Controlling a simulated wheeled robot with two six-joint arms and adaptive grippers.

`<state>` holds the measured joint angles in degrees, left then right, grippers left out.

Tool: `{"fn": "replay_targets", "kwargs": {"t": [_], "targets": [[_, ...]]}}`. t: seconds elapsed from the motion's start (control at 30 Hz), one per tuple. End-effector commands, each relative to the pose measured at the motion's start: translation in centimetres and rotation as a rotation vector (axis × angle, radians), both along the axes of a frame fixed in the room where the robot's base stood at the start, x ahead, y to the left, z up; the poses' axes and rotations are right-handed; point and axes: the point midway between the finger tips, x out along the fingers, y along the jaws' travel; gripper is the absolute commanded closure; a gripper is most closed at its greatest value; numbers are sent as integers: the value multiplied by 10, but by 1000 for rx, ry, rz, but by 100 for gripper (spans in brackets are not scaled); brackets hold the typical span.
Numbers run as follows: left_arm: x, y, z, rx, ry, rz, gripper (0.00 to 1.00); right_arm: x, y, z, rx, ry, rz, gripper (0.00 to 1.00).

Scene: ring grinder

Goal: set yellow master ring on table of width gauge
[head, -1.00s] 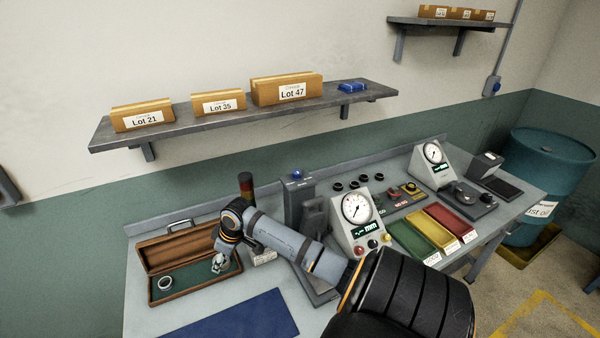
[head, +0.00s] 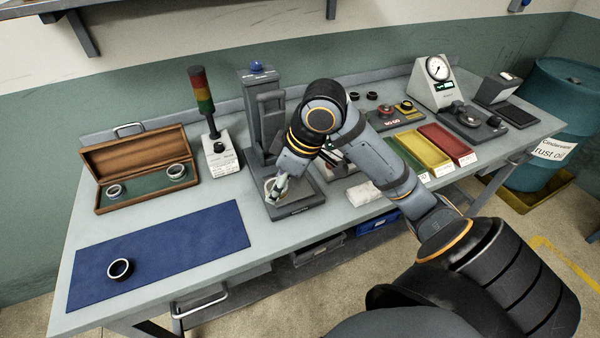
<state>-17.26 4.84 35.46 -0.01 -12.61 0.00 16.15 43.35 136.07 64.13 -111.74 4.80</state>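No ring is clearly a yellow master ring. The open wooden case (head: 140,163) holds two silvery rings, one at left (head: 115,190) and one at right (head: 176,171); their colour marks are too small to tell. A small yellow-topped piece (head: 405,105) sits on a dark block behind the trays. One dial gauge (head: 436,82) stands at the back right; my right arm mostly hides the middle of the bench. I cannot tell which device is the width gauge. My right gripper (head: 277,192) points down at the base of a grey upright machine (head: 260,100); its fingers are unclear. My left gripper is out of view.
A signal lamp post (head: 206,105) stands between case and machine. Green, yellow and red trays (head: 447,147) lie right of my arm. A blue drum (head: 565,100) stands beyond the bench.

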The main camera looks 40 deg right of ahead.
Motion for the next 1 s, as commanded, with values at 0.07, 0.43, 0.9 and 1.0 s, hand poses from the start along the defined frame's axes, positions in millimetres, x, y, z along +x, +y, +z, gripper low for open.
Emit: {"fn": "replay_targets", "kwargs": {"t": [0.07, 0.43, 0.9, 1.0], "targets": [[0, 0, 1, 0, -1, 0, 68, 8, -9, -5, -3, 6, -6, 87], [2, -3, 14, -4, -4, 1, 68, 76, -75, -61, 4, 5, -7, 87], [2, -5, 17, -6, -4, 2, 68, 98, -97, -98, 2, 1, -5, 87], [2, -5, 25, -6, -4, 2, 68, 97, -97, -113, 3, 6, -4, 87]]}}
